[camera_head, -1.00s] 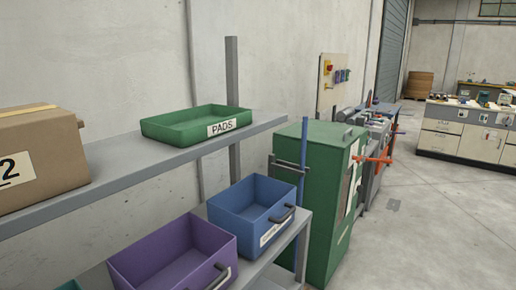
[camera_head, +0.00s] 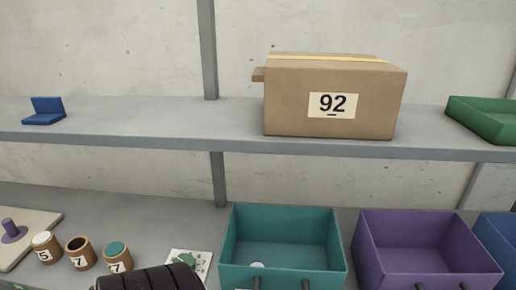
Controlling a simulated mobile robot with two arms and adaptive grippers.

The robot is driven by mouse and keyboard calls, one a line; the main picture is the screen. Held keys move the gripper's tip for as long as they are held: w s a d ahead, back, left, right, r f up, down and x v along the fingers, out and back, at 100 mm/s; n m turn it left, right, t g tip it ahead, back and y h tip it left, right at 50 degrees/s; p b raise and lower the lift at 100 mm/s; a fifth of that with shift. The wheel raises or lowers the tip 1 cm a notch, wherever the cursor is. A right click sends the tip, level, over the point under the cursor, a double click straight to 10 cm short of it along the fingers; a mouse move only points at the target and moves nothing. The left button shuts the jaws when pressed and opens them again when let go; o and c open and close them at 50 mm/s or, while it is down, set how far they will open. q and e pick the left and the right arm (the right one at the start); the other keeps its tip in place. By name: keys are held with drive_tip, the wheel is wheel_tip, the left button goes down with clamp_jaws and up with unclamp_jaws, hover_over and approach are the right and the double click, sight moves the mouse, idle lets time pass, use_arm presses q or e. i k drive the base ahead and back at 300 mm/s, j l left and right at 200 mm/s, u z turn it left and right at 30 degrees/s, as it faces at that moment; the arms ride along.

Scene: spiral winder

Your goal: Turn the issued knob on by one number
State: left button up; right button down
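No knob can be made out for certain. A small white card or plate (camera_head: 188,263) with a green shape on it lies on the lower shelf, partly hidden at its lower left by a dark ribbed shape. Several short brown cylinders stand to its left, labelled 5 (camera_head: 46,247), 7 (camera_head: 80,253) and 7 (camera_head: 117,258). Their tops are white, dark and green. Neither of my grippers can be made out in view.
A teal bin (camera_head: 283,277), a purple bin (camera_head: 424,262) and a blue bin (camera_head: 497,235) stand on the lower shelf. The upper shelf holds a carton marked 92 (camera_head: 379,106), a green tray (camera_head: 488,124) and a small blue bracket (camera_head: 44,113). A dark ribbed shape (camera_head: 150,279) fills the bottom edge.

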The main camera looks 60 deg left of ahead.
sight(188, 259)
drive_tip(key=u, duration=2.5)
